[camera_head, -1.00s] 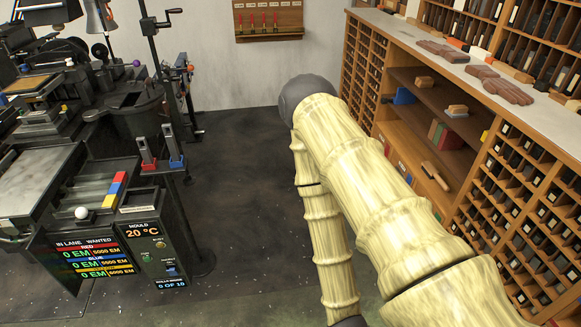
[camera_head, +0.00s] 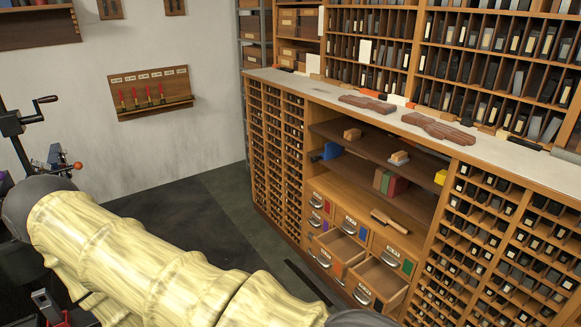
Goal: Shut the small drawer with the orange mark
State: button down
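A block of small drawers with metal label pulls and coloured marks sits low in the wooden cabinet at centre right. Two lower drawers stand pulled out. The left open drawer (camera_head: 338,247) shows an orange-looking patch on its front (camera_head: 337,269), though it is small and I cannot be certain of the mark. The right open drawer (camera_head: 384,277) is also out, and its mark is too small to tell. Drawers with blue, green and red or purple marks above look shut. My gripper is not in view; only my pale arm crosses the lower left, apart from the drawers in the picture.
The cabinet's worktop (camera_head: 508,171) carries brown flat pieces. Shelves above the drawers hold boxes and a wooden-handled brush (camera_head: 390,221). Type cases flank the drawers. A wall rack (camera_head: 152,95) hangs behind.

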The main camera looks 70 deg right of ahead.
aim_at(333, 249)
jog(key=z, duration=0.55)
jog(key=i, duration=0.95)
jog(key=z, duration=1.05)
jog(key=i, duration=0.2)
jog(key=z, duration=0.2)
